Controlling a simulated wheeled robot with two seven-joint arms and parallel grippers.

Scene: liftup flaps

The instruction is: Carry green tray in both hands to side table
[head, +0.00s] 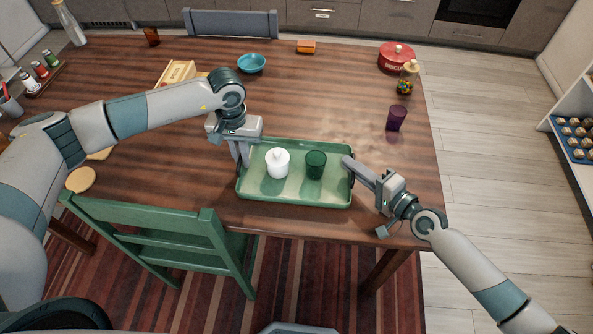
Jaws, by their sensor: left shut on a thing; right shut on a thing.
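The green tray (297,196) is at the front edge of the wooden table, level as far as I can see. A white lidded jar (278,163) and a dark green cup (315,165) stand upright on it. My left gripper (243,158) is shut on the tray's left end. My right gripper (349,166) is shut on the tray's right end. The fingertips partly hide both ends. I cannot tell whether the tray touches the tabletop. No side table is clearly identifiable.
The wooden table (330,95) holds a purple cup (397,118), a red canister (396,58), a candy jar (407,79) and a blue bowl (251,63). A green chair (165,235) stands close in front at left. A white shelf (566,105) is at far right, with open floor (490,130) before it.

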